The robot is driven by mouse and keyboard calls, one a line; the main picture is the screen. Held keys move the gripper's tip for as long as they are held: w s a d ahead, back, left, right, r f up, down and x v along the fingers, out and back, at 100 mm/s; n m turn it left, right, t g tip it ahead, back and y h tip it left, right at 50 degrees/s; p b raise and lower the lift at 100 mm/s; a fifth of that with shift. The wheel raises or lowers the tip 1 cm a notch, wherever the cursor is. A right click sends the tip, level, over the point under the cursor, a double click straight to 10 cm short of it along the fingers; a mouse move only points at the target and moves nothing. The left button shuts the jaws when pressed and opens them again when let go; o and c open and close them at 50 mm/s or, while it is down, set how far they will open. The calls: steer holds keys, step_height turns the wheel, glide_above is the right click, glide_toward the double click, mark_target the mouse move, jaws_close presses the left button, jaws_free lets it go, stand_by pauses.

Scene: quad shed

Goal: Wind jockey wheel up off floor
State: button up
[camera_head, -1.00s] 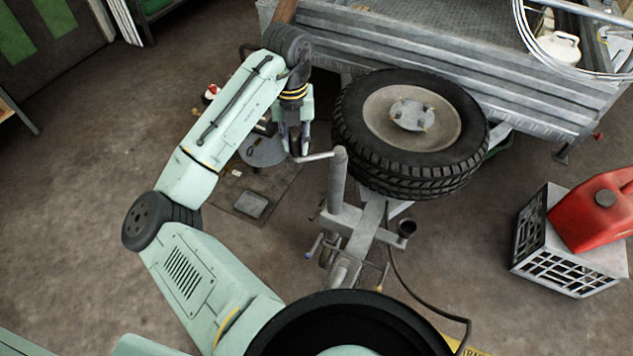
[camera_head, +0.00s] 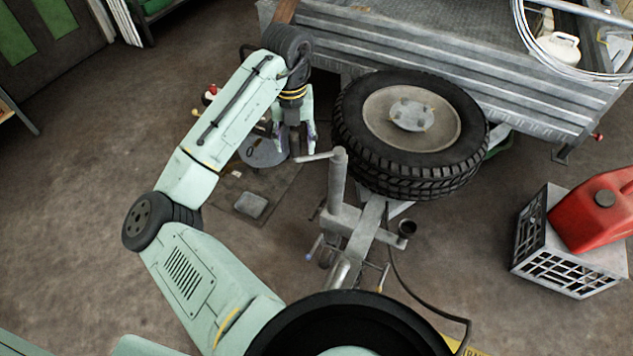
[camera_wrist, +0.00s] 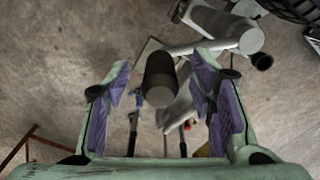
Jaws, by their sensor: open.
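The jockey wheel's grey upright tube (camera_head: 337,182) stands by the trailer drawbar, with a crank arm (camera_head: 314,157) pointing left from its top. The wheel at its foot cannot be made out. My gripper (camera_head: 296,146) is open at the arm's outer end. In the wrist view, the dark crank grip (camera_wrist: 160,78) stands between my spread purple-padded fingers (camera_wrist: 160,90), with visible gaps on both sides. The crank arm (camera_wrist: 196,46) runs right from the grip to the tube top (camera_wrist: 236,33).
A spare wheel (camera_head: 412,125) lies just right of the crank, in front of the metal trailer (camera_head: 440,50). A red jerry can (camera_head: 600,210) sits on a crate (camera_head: 560,250) at right. A hose hangs beside the drawbar (camera_head: 365,235). Floor is open at left.

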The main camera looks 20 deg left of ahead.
steer(key=shift+r+p, duration=1.65)
steer(key=shift+r, duration=3.35)
